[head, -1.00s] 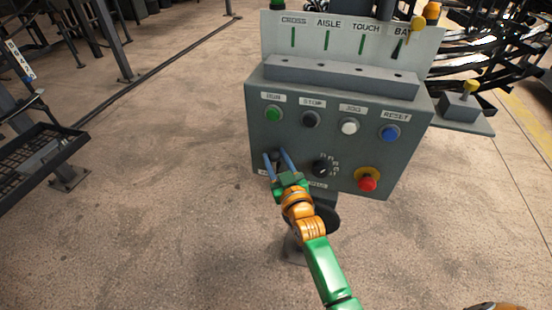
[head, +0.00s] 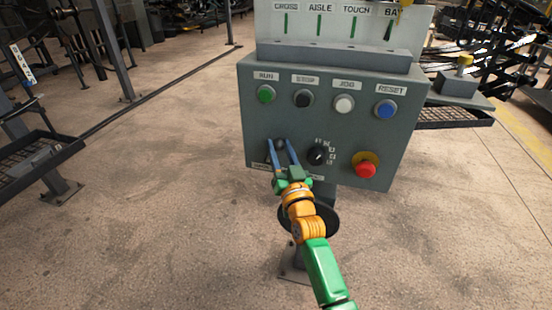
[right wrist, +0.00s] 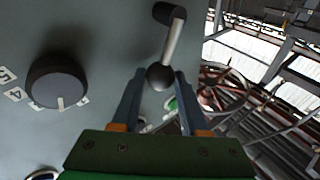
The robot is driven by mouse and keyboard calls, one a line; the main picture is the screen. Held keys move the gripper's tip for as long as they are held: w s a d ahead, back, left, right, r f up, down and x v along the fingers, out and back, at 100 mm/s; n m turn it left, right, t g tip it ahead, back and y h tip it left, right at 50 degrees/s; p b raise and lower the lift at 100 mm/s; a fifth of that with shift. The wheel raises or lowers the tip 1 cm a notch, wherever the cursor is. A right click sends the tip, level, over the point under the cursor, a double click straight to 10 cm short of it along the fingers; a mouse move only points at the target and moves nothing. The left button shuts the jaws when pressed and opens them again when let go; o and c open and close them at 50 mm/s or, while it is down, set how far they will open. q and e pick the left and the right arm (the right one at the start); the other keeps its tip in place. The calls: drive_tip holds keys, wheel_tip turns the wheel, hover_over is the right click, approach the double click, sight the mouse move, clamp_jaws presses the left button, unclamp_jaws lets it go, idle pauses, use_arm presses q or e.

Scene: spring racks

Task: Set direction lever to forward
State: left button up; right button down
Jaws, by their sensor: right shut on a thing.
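The direction lever shows in the right wrist view as a metal rod (right wrist: 174,42) with a dark ball knob (right wrist: 160,77), rising from a dark pivot on the panel. My right gripper (head: 279,143) reaches the lower left of the grey control panel (head: 325,120) in the head view. In the right wrist view its two blue fingers (right wrist: 160,84) stand one on each side of the ball, shut on it. In the head view the lever is small and partly hidden by the fingers, and its label below is mostly covered. My left gripper is not in view.
Right of the lever are a black rotary dial (head: 317,156) and a red emergency button (head: 366,170). Above are the green (head: 265,94), black (head: 303,98), white (head: 344,104) and blue (head: 386,108) buttons. Open floor lies left of the panel.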

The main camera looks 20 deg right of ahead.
drive_tip(key=shift+s+d+f+m+t+h+b, duration=0.15)
drive_tip(key=shift+f+m+t+h+b, duration=0.1)
drive_tip(key=shift+m+b, duration=0.25)
drive_tip(key=shift+s+d+f+m+t+h+b, duration=0.1)
drive_tip(key=shift+d+f+m+t+h+b, duration=0.1)
drive_tip(key=shift+m+b, duration=0.25)
drive_tip(key=c, duration=0.7)
unclamp_jaws()
drive_tip(key=v, duration=0.7)
drive_tip(key=shift+b, duration=0.35)
